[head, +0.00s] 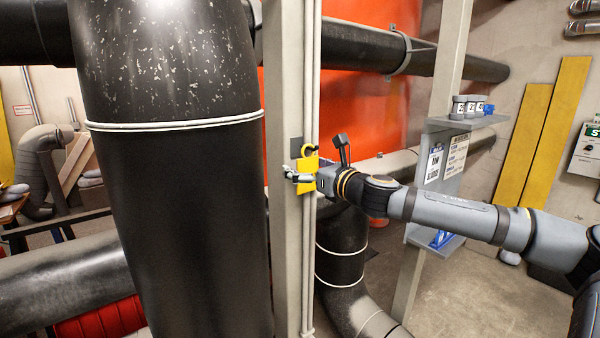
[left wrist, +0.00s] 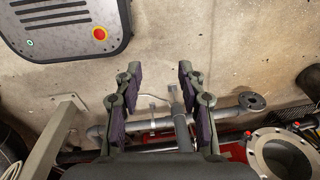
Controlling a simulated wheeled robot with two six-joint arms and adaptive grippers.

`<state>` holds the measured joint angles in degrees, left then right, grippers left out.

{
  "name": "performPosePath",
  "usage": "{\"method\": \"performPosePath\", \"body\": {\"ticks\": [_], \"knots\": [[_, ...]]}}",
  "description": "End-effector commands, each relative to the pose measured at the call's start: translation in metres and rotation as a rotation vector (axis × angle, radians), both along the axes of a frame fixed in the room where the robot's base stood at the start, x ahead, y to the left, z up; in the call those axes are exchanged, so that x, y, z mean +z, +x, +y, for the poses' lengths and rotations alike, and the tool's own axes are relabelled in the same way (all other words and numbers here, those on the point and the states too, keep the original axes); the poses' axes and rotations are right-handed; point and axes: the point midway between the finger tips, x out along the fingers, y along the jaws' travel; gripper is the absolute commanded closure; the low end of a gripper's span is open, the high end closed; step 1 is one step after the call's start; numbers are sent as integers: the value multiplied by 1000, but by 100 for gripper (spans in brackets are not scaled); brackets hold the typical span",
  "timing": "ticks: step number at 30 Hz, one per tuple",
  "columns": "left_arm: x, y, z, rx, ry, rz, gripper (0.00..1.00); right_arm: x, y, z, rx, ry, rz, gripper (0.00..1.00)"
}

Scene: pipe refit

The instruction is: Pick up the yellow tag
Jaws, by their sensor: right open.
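The yellow tag (head: 308,163) hangs against the light grey upright post in the head view, with a yellow ring or hook at its top. My right gripper (head: 299,177) comes in from the right and is at the tag, open. Its fingers cover the lower part of the tag; I cannot tell whether they touch it. My left gripper (left wrist: 158,82) shows only in the left wrist view. It is open with nothing between its fingers, and the tag is not seen there.
A thick black pipe (head: 175,200) stands left of the grey post (head: 287,240). A grey shelf (head: 465,123) with several small jars stands at right behind my arm. In the left wrist view, a grey box with a red button (left wrist: 70,25) and pipes (left wrist: 225,113) lie beyond the fingers.

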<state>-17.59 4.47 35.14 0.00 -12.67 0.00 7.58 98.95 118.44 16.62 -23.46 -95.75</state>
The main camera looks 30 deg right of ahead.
Motion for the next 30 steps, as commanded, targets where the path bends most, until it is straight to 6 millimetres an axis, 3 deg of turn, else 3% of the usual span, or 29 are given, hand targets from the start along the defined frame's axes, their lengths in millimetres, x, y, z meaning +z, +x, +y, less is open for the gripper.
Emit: {"method": "performPosePath", "body": {"ticks": [3,5,8,14,30], "knots": [[2,29,-1,-1,-1,-44,60,-3,1,-1,-5,0,5,13],[2,34,-1,-2,0,-51,60,-3,1,-1,-4,0,5,21],[2,27,1,-2,1,-39,60,-3,1,-1,-4,0,5,35],[0,-5,3,-1,3,8,60,-3,1,-1,-4,0,5,62],[3,17,2,-2,2,-25,60,-3,1,-1,-2,1,7,63]]}}
